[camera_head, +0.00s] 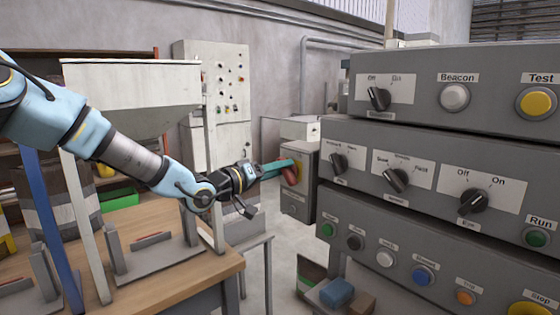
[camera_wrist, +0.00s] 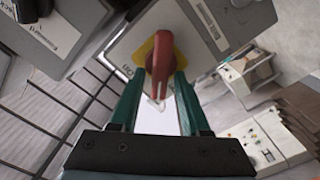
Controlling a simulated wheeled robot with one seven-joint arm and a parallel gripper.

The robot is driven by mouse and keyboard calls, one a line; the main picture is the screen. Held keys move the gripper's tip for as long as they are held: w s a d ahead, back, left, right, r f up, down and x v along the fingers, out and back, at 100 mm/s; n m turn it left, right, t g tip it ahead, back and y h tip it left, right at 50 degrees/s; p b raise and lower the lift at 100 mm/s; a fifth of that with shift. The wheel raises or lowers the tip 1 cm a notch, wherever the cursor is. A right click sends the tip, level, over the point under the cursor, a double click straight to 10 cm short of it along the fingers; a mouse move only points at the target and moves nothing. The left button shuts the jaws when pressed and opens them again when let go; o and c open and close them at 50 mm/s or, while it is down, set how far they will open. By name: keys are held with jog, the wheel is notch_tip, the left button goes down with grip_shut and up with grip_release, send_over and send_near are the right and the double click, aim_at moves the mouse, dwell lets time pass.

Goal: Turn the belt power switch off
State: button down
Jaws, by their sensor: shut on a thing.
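The belt power switch is most likely the red rotary handle (camera_head: 290,174) on a yellow plate, on the side of a grey box (camera_head: 298,205) beside the control panel. In the wrist view the red handle (camera_wrist: 160,62) stands out from its yellow plate, with a white label behind it. My gripper (camera_head: 283,166) reaches it from the left, and its teal fingers (camera_wrist: 161,88) lie on both sides of the handle, shut on it. The fingers partly cover the handle in the head view. The label's wording is too small to read fully.
A grey control panel (camera_head: 440,125) with several knobs and buttons fills the right side. A wooden workbench (camera_head: 190,268) with metal brackets stands below my arm at left. A white cabinet (camera_head: 215,75) stands behind. A blue block (camera_head: 337,292) lies low in front of the panel.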

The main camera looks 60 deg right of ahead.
jog(key=shift+w+f+n+p, duration=0.15)
jog(key=shift+n+p, duration=0.15)
jog(key=shift+n, duration=1.2)
jog(key=shift+f+n+p, duration=0.15)
jog(key=shift+n+p, duration=0.2)
jog(key=shift+n, duration=1.15)
jog(key=shift+w+f+n+p, duration=0.15)
jog(key=shift+n+p, duration=0.15)
jog(key=shift+n, duration=1.2)
jog(key=shift+s, duration=0.1)
jog(key=c, duration=0.7)
grip_release()
jog(key=b+v, duration=0.3)
jog(key=v, duration=0.7)
jog(key=shift+a+b, duration=0.3)
jog(key=shift+a, duration=0.05)
